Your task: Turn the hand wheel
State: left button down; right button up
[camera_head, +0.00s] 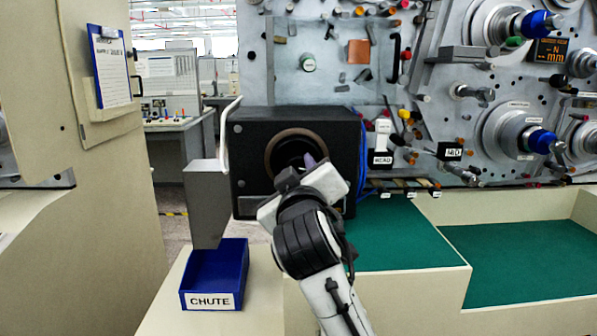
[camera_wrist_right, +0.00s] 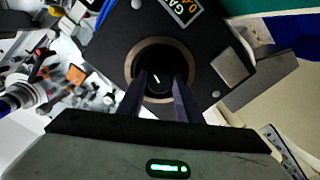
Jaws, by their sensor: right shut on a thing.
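In the right wrist view, the two dark fingers (camera_wrist_right: 161,84) are shut on the sides of the hand wheel (camera_wrist_right: 158,86), whose face has a small white mark. The tan ring (camera_wrist_right: 133,57) surrounds the knob. My left gripper is not in view.
A blue bin labelled CHUTE (camera_head: 240,265) stands below a grey spout (camera_head: 205,205) left of my right arm. Spindles and knobs cover the grey panel (camera_head: 440,100) at right. Green mats (camera_head: 520,260) lie bare. A clipboard (camera_head: 110,70) hangs at left.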

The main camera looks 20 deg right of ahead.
jog(key=o, duration=1)
jog(key=shift+o, duration=0.2)
jog(key=shift+s+a, duration=0.1)
jog(key=shift+s, duration=0.05)
jog(key=b+v, duration=0.1)
jog(key=v, duration=0.9)
